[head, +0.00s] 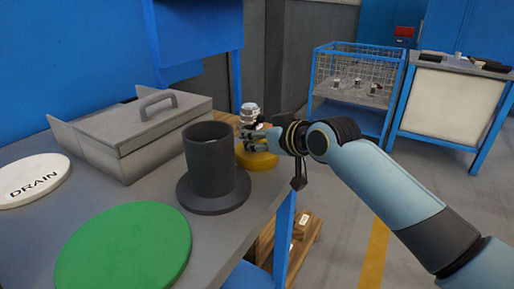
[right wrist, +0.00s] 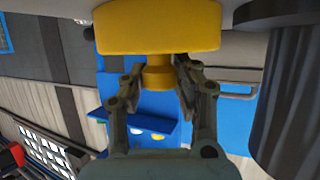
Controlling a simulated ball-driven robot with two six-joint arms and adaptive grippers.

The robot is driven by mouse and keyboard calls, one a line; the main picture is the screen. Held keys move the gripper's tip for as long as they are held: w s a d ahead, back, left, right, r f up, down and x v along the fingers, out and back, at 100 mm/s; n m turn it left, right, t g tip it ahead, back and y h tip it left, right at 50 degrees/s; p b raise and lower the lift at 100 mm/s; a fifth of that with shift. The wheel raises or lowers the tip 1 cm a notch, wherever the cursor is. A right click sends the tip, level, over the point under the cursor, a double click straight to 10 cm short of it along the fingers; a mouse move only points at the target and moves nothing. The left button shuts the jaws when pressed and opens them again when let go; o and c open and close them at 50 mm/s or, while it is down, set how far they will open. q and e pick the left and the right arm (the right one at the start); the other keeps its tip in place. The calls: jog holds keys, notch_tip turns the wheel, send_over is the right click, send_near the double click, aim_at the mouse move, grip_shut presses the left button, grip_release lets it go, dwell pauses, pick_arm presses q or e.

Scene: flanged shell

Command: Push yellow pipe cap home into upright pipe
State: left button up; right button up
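The yellow pipe cap (head: 262,160) sits on the grey bench near its right edge, behind and to the right of the upright dark pipe (head: 210,160). The pipe stands on a round flange, apart from the cap. My right gripper (head: 254,141) is at the cap. In the right wrist view, which looks upside down, the gripper's fingers (right wrist: 160,74) straddle the narrow stub of the cap (right wrist: 158,28). A small gap shows beside the left finger, so the fingers look open. The pipe also shows at the right of this view (right wrist: 290,95). My left gripper is out of view.
A green disc (head: 125,248) lies in front of the pipe. A white DRAIN disc (head: 32,180) and a grey lidded box (head: 145,130) with a handle lie left of the pipe. The bench edge is close to the cap. A wire cage (head: 355,75) stands beyond on the floor.

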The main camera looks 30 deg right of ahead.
grip_shut()
